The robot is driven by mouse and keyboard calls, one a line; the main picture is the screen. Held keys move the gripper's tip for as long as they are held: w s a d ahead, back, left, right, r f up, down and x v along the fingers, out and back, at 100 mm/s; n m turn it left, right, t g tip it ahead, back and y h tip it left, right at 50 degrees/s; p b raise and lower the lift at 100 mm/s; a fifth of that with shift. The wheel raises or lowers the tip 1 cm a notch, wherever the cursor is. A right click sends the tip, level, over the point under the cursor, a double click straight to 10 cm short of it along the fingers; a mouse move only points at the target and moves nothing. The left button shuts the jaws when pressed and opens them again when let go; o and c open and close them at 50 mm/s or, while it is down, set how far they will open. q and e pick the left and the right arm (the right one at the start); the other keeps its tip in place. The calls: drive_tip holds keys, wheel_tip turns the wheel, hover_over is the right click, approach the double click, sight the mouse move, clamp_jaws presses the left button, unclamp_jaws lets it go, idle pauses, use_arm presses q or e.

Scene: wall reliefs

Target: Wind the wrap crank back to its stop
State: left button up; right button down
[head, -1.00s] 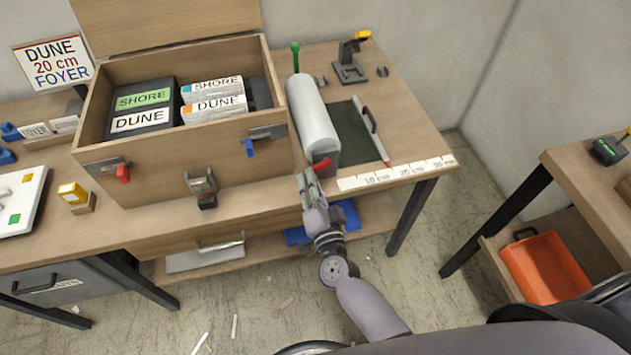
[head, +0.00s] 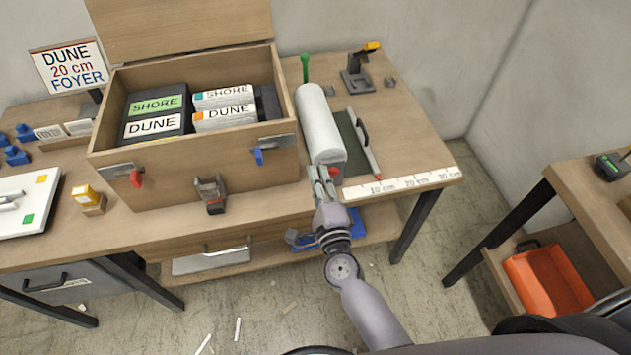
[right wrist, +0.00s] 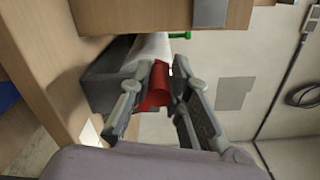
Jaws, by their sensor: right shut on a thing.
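The wrap roll (head: 319,125) is a white cylinder in a grey holder, lying front to back on the bench beside the wooden box. Its red crank (head: 336,173) is at the near end, partly hidden by my right gripper (head: 322,174). In the right wrist view the red crank handle (right wrist: 158,88) is between the two fingers of my right gripper (right wrist: 160,82), which is shut on it. The end of the white roll (right wrist: 150,50) shows behind it. The crank's stop cannot be made out. My left gripper is not in view.
The open wooden box (head: 200,170) with labelled packs stands left of the roll. A green mat, a pen-like bar (head: 365,145) and a white ruler strip (head: 400,185) lie to the right. An orange bin (head: 550,280) sits in the right-hand table.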

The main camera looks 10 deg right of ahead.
drive_tip(key=d+r+m, duration=0.1)
drive_tip(key=m, duration=0.1)
drive_tip(key=d+r+m, duration=0.1)
drive_tip(key=m, duration=0.2)
drive_tip(key=d+r+m, duration=0.1)
drive_tip(key=m, duration=0.2)
drive_tip(key=shift+w, duration=0.1)
drive_tip(key=shift+d+r+m, duration=0.1)
drive_tip(key=shift+d+m, duration=0.35)
drive_tip(key=shift+m, duration=0.6)
drive_tip(key=shift+d+m, duration=0.45)
drive_tip(key=shift+m, duration=0.6)
drive_tip(key=c, duration=1.8)
unclamp_jaws()
drive_tip(key=shift+d, duration=0.1)
